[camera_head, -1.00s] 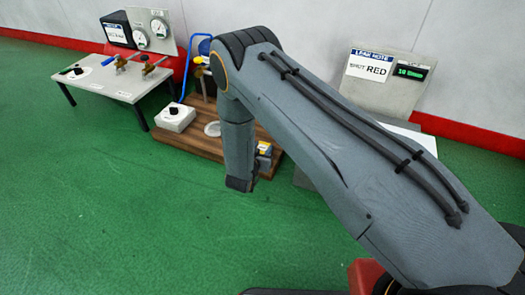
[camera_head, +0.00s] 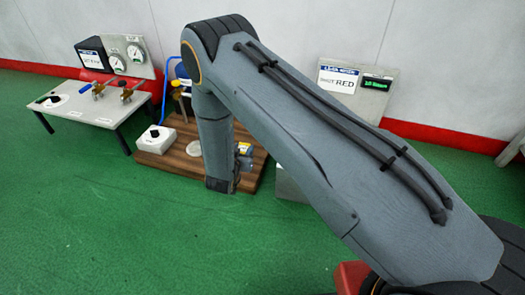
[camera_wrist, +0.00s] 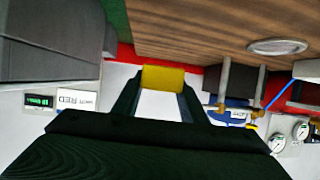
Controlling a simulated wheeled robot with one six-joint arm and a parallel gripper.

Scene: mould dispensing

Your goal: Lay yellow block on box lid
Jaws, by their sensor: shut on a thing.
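The yellow block (camera_wrist: 163,78) is held between the two fingertips of my gripper (camera_wrist: 160,90), which is shut on it, in the wrist view. That view is upside down, with the wooden board above and the wall below. A large grey box-like body (camera_wrist: 45,55) fills its left side; I cannot tell whether this bears the box lid. In the head view a grey box (camera_head: 290,187) shows only in part behind my arm. My arm hides much of the work area, and I cannot make out the gripper or the held block there.
The wooden board (camera_head: 180,160) carries a white knob box (camera_head: 156,139) and other fittings. A grey table (camera_head: 85,105) with brass valves stands left, with gauges (camera_head: 127,57) behind. A panel with a "RED" sign (camera_head: 338,80) stands right. Green floor (camera_head: 100,210) in front is clear.

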